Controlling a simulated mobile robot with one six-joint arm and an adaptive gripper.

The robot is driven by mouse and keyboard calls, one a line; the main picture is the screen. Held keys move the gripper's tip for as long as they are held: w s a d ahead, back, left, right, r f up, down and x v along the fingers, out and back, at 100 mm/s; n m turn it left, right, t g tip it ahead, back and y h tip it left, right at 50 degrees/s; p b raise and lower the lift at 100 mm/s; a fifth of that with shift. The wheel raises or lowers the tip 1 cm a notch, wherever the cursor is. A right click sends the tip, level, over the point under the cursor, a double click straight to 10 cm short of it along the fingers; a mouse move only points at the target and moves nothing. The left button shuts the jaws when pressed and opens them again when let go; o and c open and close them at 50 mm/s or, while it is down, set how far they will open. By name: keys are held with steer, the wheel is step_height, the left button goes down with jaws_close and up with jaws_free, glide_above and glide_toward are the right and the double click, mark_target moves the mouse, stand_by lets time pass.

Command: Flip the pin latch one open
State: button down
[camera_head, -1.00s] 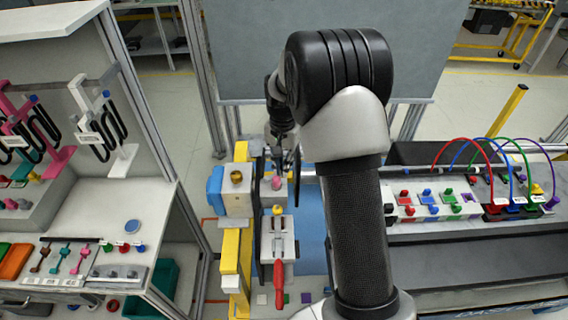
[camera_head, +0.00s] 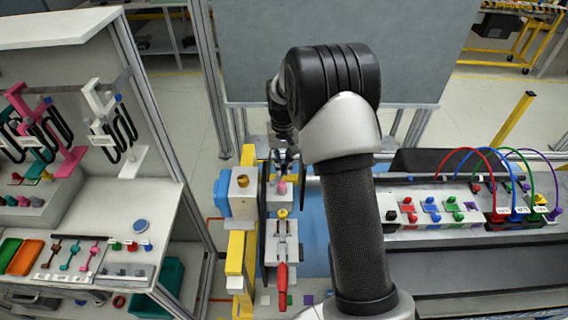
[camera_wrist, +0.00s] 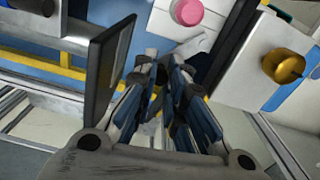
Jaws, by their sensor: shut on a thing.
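My gripper (camera_head: 285,160) is at the far end of the central fixture, just beyond a pink knob (camera_head: 282,188). In the wrist view its fingers (camera_wrist: 165,72) are close together beside a light grey metal piece (camera_wrist: 187,52), below the pink knob (camera_wrist: 187,12). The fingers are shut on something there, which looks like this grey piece. The fingers hide most of the contact. I cannot tell for certain which part is pin latch one. A dark upright plate (camera_wrist: 103,82) stands close to the left of the fingers.
A gold knob (camera_wrist: 284,67) on a white-and-blue block is right of the fingers. A yellow knob (camera_head: 282,213) and a red-handled clamp (camera_head: 282,283) are nearer on the fixture. A panel with coloured cables (camera_head: 440,210) is at right, shelves (camera_head: 150,195) at left.

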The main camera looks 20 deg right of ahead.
mark_target(283, 165)
steer(key=c, duration=1.6)
jaws_free()
step_height(283, 165, up, 12)
